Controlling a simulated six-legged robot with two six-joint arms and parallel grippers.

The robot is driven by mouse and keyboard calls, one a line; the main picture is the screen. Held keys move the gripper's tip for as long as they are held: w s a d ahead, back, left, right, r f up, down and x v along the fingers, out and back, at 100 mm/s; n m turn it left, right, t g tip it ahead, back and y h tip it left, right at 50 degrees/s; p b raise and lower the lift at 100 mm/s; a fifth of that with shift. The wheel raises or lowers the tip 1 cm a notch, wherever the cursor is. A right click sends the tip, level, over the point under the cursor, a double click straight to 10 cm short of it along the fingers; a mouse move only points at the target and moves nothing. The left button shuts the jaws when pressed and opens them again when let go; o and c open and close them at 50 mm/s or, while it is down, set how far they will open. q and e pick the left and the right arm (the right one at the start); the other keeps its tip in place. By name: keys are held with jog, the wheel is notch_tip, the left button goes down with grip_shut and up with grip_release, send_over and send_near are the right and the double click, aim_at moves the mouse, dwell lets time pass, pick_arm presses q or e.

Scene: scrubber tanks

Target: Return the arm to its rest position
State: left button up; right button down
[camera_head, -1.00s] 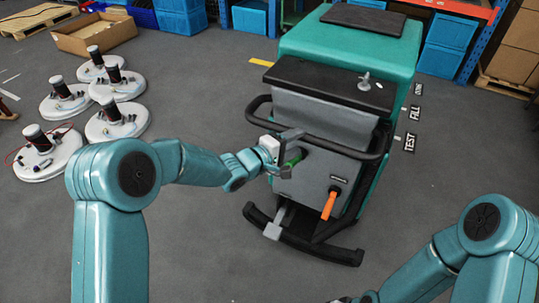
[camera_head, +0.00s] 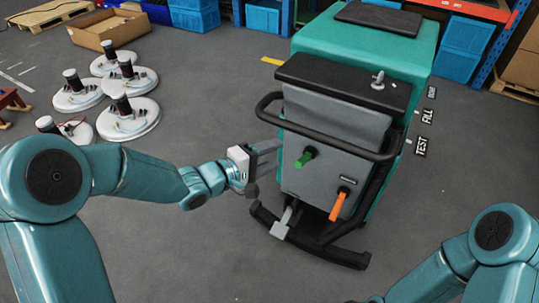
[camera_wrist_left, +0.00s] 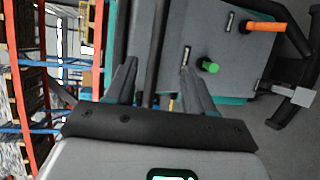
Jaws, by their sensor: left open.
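My left gripper (camera_head: 268,160) is open and empty, beside the left side of the teal scrubber tank machine (camera_head: 365,45). It is apart from the green handle (camera_head: 305,157) on the machine's grey panel. In the left wrist view the two open fingers (camera_wrist_left: 155,85) show, with the green handle (camera_wrist_left: 209,65) just beyond the right finger. An orange handle (camera_head: 338,204) hangs lower right on the same panel; it also shows in the wrist view (camera_wrist_left: 265,27). My right arm is at the lower right; its gripper is out of the picture.
A black bar handle (camera_head: 330,146) and a black lower bumper (camera_head: 310,247) stick out from the machine. Several round white scrubber heads (camera_head: 128,120) lie on the floor at left. A cardboard box (camera_head: 107,30) and blue bins (camera_head: 195,16) stand behind. Grey floor in front is clear.

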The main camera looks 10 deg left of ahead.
dwell(0.4)
pick_arm(q)
jog(key=s+f+n+g+y, duration=0.1)
jog(key=s+f+g+y, duration=0.3)
jog(key=f, duration=0.8)
jog(key=s+f+n+g, duration=0.1)
jog(key=s+f, duration=0.5)
jog(key=f, duration=0.5)
jog(key=s+a+f+m+g+y, duration=0.1)
jog(key=s+f+m+g, duration=0.2)
jog(key=s, duration=0.5)
jog(key=s+f+m+g+y, duration=0.1)
jog(key=s+f+m+g, duration=0.2)
jog(key=s+f+m, duration=0.2)
jog(key=s+m, duration=0.2)
jog(key=s, duration=0.2)
jog(key=shift+a+m+g, duration=0.3)
jog(key=shift+a, duration=0.05)
jog(key=shift+w, duration=0.1)
